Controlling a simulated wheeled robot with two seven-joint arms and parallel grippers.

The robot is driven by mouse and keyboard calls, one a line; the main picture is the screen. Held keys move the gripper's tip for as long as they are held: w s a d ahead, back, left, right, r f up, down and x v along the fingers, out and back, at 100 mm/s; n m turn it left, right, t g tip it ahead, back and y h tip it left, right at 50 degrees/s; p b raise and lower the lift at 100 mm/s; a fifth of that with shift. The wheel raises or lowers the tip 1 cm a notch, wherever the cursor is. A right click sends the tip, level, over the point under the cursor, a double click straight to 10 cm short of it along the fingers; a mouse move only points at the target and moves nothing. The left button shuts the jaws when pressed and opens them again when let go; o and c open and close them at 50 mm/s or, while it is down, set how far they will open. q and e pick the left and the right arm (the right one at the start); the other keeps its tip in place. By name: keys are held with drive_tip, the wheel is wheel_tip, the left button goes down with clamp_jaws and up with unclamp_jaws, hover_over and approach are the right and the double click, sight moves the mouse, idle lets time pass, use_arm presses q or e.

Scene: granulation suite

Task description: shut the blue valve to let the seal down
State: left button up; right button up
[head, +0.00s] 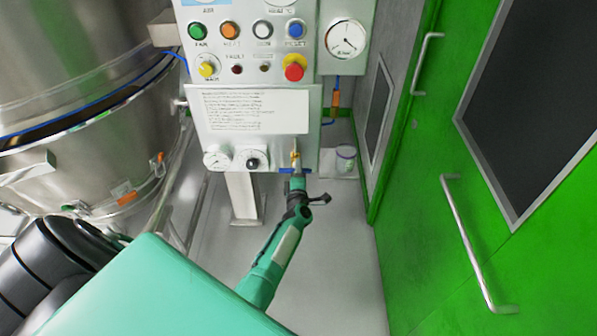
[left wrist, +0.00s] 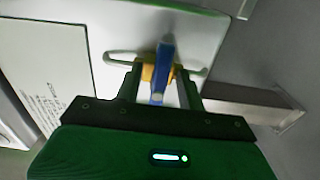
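The blue valve (head: 294,171) sits at the lower right of the control panel, under a brass fitting (head: 295,156). Its handle looks level across the pipe in the head view. My left gripper (head: 297,181) is right in front of it. In the left wrist view, the blue handle (left wrist: 166,58) stands between the two fingers of my left gripper (left wrist: 162,88), with the yellow valve body (left wrist: 149,73) behind. Gaps show on both sides of the handle, so the fingers are open around it. My right gripper is in neither view. I cannot make out the seal.
The control panel (head: 249,152) carries buttons, gauges and a red emergency knob (head: 294,68). A steel vessel (head: 75,60) stands at the left. Green doors (head: 420,220) with bar handles close off the right. A white tub (head: 345,158) stands on the floor behind the panel.

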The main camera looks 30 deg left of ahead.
use_arm(q)
drive_tip(key=p+v, duration=0.4)
drive_tip(key=v, duration=0.9)
drive_tip(key=shift+s+d, duration=0.2)
drive_tip(key=shift+s, duration=0.15)
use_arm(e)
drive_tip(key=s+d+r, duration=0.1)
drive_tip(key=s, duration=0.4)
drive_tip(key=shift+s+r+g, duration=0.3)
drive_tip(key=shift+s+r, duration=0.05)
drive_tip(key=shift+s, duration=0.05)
